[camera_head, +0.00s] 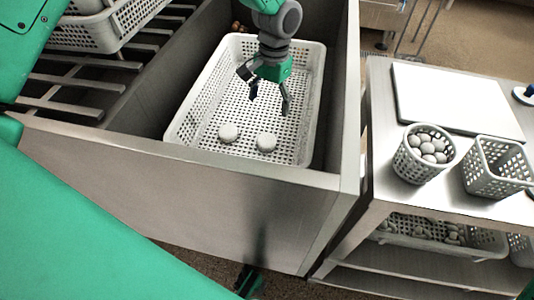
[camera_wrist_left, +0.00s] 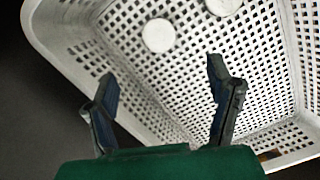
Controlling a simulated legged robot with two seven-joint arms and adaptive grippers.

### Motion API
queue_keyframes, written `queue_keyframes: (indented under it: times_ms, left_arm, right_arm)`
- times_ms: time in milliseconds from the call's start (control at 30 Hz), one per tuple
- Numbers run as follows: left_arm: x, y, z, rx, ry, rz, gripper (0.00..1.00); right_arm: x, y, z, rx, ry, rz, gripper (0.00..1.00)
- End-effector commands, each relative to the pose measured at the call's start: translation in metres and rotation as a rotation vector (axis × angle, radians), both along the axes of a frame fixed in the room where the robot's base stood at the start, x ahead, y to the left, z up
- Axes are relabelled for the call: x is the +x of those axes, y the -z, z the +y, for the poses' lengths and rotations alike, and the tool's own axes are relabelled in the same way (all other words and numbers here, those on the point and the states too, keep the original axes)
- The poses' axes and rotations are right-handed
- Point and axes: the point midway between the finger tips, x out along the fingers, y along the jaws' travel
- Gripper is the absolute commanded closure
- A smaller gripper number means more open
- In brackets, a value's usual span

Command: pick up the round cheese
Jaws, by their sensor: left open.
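Two round white cheeses lie apart on the floor of a white perforated basket (camera_head: 201,98). In the head view one cheese (camera_head: 229,132) is on the left and the other cheese (camera_head: 266,142) on the right, near the basket's front end. My left gripper (camera_head: 269,104) points down into the basket, behind the cheeses, with open, empty fingers. In the left wrist view the gripper (camera_wrist_left: 161,70) shows its two fingers spread apart over bare basket floor. One cheese (camera_wrist_left: 158,35) shows whole beyond the fingers; the other cheese (camera_wrist_left: 222,6) is cut by the top edge.
The basket stands inside a deep metal basin (camera_head: 190,166) with high walls. On the right, a metal table holds a white board (camera_head: 455,98), a basket (camera_head: 402,166) of egg-like things and an empty-looking basket (camera_head: 492,183). A slatted rack (camera_head: 80,80) is at left.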

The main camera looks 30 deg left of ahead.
Motion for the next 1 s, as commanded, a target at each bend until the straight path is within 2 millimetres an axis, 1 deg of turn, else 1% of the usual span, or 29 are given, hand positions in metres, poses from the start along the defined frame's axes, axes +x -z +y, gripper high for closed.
queue_keyframes:
  times_ms: [33,167,400,500,600,767,867,1000]
  left_arm:
    - [0.000,0.006,0.000,0.000,0.000,-0.001,0.26]
    - [-0.002,0.020,0.000,-0.001,0.000,0.001,0.26]
    - [-0.008,0.067,0.001,-0.001,0.000,0.003,0.26]
    - [-0.009,0.081,0.001,-0.001,0.000,0.000,0.26]
    - [-0.010,0.089,0.001,0.000,0.000,0.000,0.26]
    - [-0.010,0.096,0.001,-0.001,-0.001,0.000,0.26]
    - [-0.011,0.109,0.000,-0.001,-0.001,0.000,0.26]
    - [-0.013,0.132,0.000,-0.001,0.000,0.002,0.26]
  right_arm:
    - [0.000,0.006,0.000,0.000,0.000,-0.001,0.60]
    - [0.001,0.010,0.000,0.000,0.000,-0.001,0.60]
    - [0.000,0.020,0.000,0.000,0.000,-0.001,0.60]
    - [0.000,0.024,0.000,0.000,0.000,-0.001,0.60]
    - [0.000,0.025,0.000,0.000,0.000,-0.001,0.60]
    - [0.000,0.027,0.000,0.000,0.000,-0.001,0.60]
    - [0.000,0.033,0.000,0.000,0.000,-0.001,0.60]
    - [0.000,0.041,0.000,0.000,0.000,-0.001,0.60]
